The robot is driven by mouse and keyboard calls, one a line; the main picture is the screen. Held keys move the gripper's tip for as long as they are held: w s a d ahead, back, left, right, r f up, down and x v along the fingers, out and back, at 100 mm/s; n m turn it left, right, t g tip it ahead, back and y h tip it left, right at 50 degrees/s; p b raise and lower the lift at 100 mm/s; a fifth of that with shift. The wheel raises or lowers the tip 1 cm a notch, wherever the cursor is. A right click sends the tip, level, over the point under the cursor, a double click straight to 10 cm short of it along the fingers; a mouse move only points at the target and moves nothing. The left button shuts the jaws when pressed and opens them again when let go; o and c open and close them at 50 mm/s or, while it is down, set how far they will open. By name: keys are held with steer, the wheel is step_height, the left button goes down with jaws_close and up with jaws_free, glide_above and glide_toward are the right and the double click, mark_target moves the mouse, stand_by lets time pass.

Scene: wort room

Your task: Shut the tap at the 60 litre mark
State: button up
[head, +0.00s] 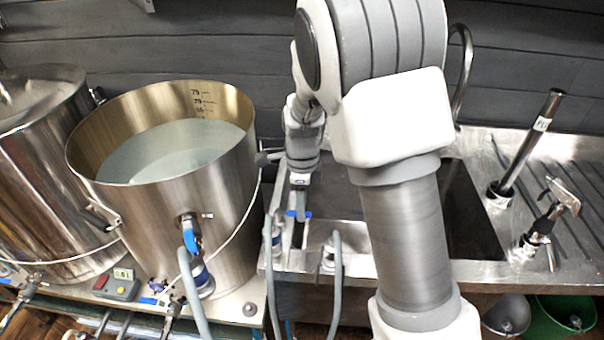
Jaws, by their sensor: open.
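An open steel pot (165,215) stands left of centre, with a volume scale (203,100) inside its back wall. Water (175,150) fills it to just below the lowest readable mark, which looks like 65; I cannot read a 60 mark. A blue-handled tap (193,236) sits on the pot's front, with a hose below it. Another blue tap handle (298,214) is at the sink's left edge. My gripper (299,190) points down, open, just above and beside that handle; I cannot tell whether they touch. My arm hides part of the sink.
A lidded steel pot (40,160) stands at far left. A small control box (116,285) lies in front of the pots. Grey hoses (336,275) rise near the sink's front. A sink (465,215) and upright fittings (530,140) are at right. A green bucket (562,318) is below.

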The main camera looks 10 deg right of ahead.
step_height(320, 180, up, 16)
steer(key=p, duration=0.1)
steer(key=shift+p, duration=0.35)
steer(key=shift+r, duration=0.1)
steer(key=s+d+r+n+t, duration=0.2)
steer(key=s+d+r+n, duration=0.1)
steer(key=s+n, duration=0.7)
steer(key=s+d+r+n+t, duration=0.3)
steer(key=s+d+r+n, duration=0.1)
steer(key=s+n, duration=0.6)
steer(key=shift+s+d+t, duration=0.3)
steer(key=shift+s+d, duration=0.45)
steer(key=shift+s, duration=0.15)
steer(key=shift+a+n, duration=0.15)
steer(key=shift+n, duration=0.15)
